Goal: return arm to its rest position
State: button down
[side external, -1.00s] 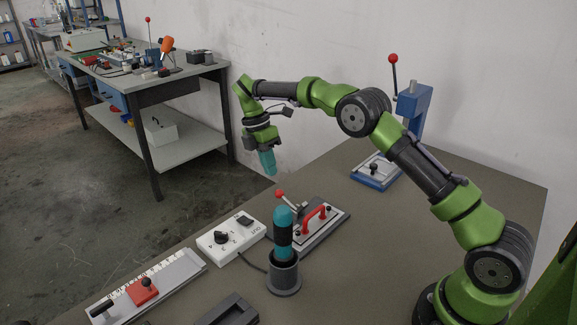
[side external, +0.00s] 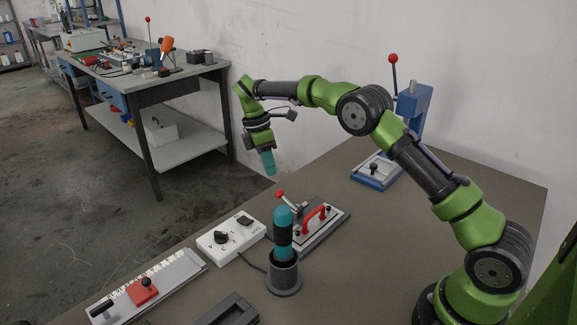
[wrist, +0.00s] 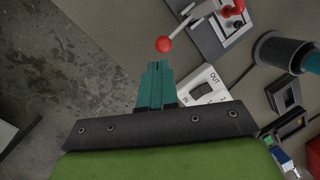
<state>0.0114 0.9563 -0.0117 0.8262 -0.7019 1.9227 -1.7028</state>
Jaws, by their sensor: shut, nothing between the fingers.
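My gripper (side external: 269,163) hangs at the end of my raised green and black arm, above and behind the far part of the grey workbench in the side view. Its teal fingers point down and are together with nothing between them. In the wrist view the gripper (wrist: 157,68) also shows shut and empty. It is apart from every object on the bench.
Below are a red-knobbed lever fixture with a red handle (side external: 317,219), a white switch box (side external: 231,240), and a teal-and-black tool (side external: 283,232) upright in a round holder. A blue press (side external: 413,105) stands at the back right. The air around my gripper is free.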

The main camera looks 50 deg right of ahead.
jog(key=s+a+r+m+t+y, duration=0.1)
jog(key=s+a+r+m+t, duration=0.1)
jog(key=s, duration=0.8)
jog(key=s+a+r+m+t+y, duration=0.1)
jog(key=s+a+r+m+t, duration=0.1)
jog(key=s+r+m+t, duration=0.2)
jog(key=s+a+r+m+t+y, duration=0.1)
jog(key=s+r+m, duration=0.6)
jog(key=s, duration=0.8)
jog(key=a+m+t, duration=0.1)
jog(key=m+t, duration=0.1)
jog(key=m, duration=0.1)
jog(key=shift+s+r+t, duration=0.2)
jog(key=shift+s+t, duration=0.2)
